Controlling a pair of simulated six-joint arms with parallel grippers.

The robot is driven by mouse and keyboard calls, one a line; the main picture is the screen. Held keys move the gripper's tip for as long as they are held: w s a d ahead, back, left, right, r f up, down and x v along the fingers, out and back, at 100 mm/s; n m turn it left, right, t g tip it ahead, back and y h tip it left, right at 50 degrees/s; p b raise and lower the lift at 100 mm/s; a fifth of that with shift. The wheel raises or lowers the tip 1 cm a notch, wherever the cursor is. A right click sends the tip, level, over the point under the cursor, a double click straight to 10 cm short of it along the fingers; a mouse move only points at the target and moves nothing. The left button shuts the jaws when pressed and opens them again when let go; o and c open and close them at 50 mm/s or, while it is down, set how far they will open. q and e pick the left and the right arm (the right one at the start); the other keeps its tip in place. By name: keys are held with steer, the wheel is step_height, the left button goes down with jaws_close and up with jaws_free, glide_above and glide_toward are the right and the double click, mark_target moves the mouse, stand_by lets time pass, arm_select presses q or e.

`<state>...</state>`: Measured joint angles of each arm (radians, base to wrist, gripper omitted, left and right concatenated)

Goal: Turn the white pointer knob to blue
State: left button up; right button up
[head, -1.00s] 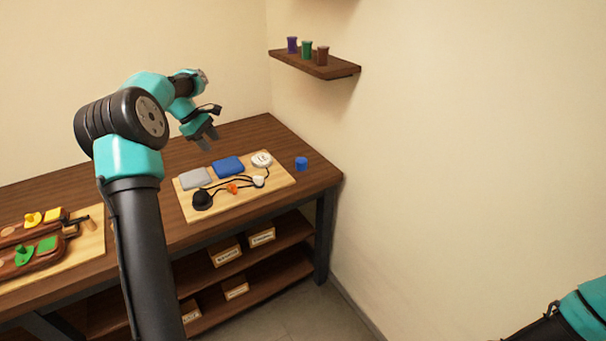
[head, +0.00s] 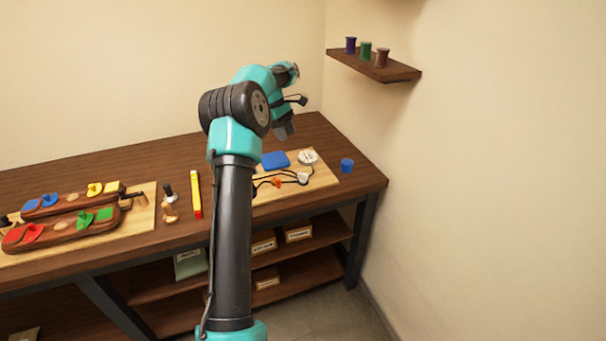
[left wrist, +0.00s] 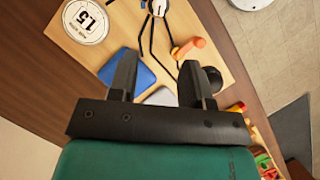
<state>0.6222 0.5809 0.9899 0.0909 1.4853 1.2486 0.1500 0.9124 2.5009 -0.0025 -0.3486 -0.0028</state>
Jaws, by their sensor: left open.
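My left gripper (head: 285,131) hangs above the back of the light wooden board on the right of the bench. In the left wrist view its two fingers (left wrist: 156,82) are apart with nothing between them. A small white piece with black cords (head: 303,178) lies on the board; it also shows at the top of the left wrist view (left wrist: 158,7). I cannot tell whether this is the white pointer knob or which way it points. My right gripper is out of view.
An orange piece (left wrist: 188,46), a black knob (left wrist: 214,78) and a grey pad (left wrist: 160,97) share the board. A blue cup (head: 347,165) stands right of it. A yellow bar (head: 195,193) and colored pieces on another board (head: 143,220) lie left.

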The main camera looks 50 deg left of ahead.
mark_target(302, 173)
arm_select(q)
steer(key=x, duration=1.7)
steer(key=shift+a, duration=0.15)
steer(key=shift+c, duration=0.3)
jaws_close()
